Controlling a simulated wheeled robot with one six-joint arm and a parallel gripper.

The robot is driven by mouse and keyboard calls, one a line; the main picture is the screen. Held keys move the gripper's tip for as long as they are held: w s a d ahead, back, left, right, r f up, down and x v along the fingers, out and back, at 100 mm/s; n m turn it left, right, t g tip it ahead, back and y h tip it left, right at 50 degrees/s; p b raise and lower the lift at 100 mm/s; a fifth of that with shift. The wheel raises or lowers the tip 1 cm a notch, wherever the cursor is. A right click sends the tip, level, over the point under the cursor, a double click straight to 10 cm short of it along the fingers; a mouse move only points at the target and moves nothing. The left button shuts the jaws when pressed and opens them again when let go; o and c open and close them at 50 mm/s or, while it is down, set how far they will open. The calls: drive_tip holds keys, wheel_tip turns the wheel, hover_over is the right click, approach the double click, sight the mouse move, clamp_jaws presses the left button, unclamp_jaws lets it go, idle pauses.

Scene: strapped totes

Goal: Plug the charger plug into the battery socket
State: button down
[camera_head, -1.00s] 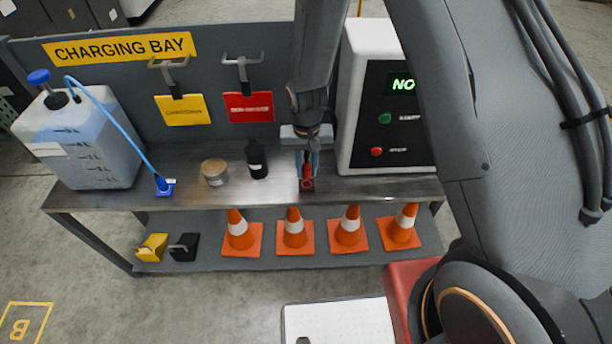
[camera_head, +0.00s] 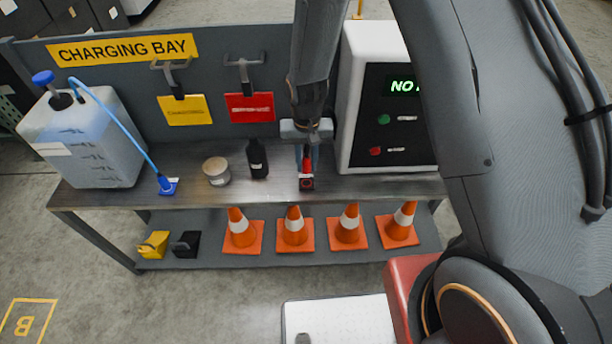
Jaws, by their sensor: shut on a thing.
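The red charger plug (camera_head: 306,182) is on the bench at its front edge, just left of the white charger cabinet. It has a red body and a dark square face toward me. My gripper (camera_head: 307,168) points down over it and is shut on it, with a finger on either side. I cannot tell whether the plug still touches the bench. I cannot make out a battery socket in this view.
The metal bench (camera_head: 225,193) holds a blue-capped jug (camera_head: 85,140), a round tin (camera_head: 216,171), a black bottle (camera_head: 257,158) and the white charger cabinet (camera_head: 357,70). Several orange cones (camera_head: 295,233) and yellow and black blocks stand on the lower shelf. A white panel (camera_head: 345,322) lies at the front.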

sight(307, 152)
drive_tip(key=shift+r+p, duration=2.05)
drive_tip(key=shift+r, duration=0.95)
